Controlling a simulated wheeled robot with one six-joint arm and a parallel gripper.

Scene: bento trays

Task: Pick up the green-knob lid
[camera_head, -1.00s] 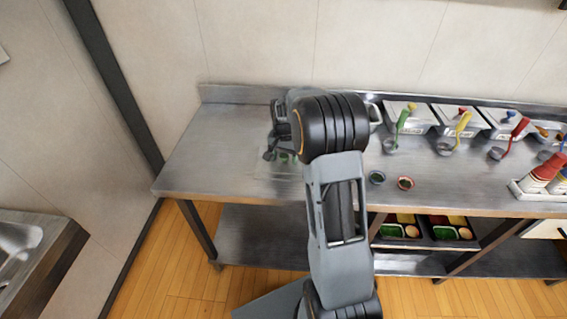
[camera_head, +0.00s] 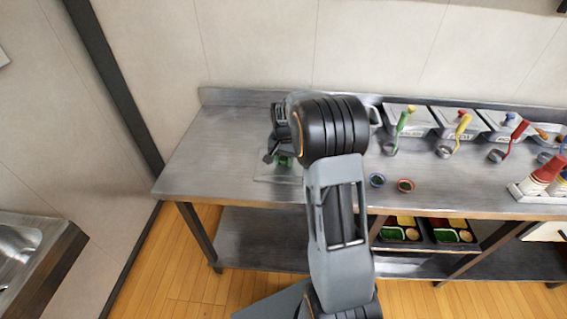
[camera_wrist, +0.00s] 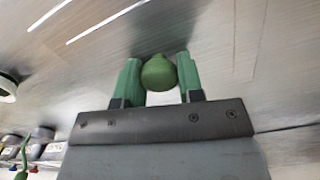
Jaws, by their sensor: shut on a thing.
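My gripper (camera_wrist: 158,78) is shut on the round green knob (camera_wrist: 158,72) of the lid, with one green finger on each side of it. In the head view the green knob (camera_head: 284,161) shows just below my gripper, partly hidden by the fingers. The lid (camera_head: 265,177) looks like a clear, flat pane at the left part of the steel counter. Its far part is hidden behind my arm. I cannot tell whether it rests on the counter or is slightly above it.
The steel counter (camera_head: 205,165) is clear left of the lid. Containers with coloured ladles line the back right. Bottles (camera_head: 546,172) stand at far right. Bento trays (camera_head: 425,242) sit below.

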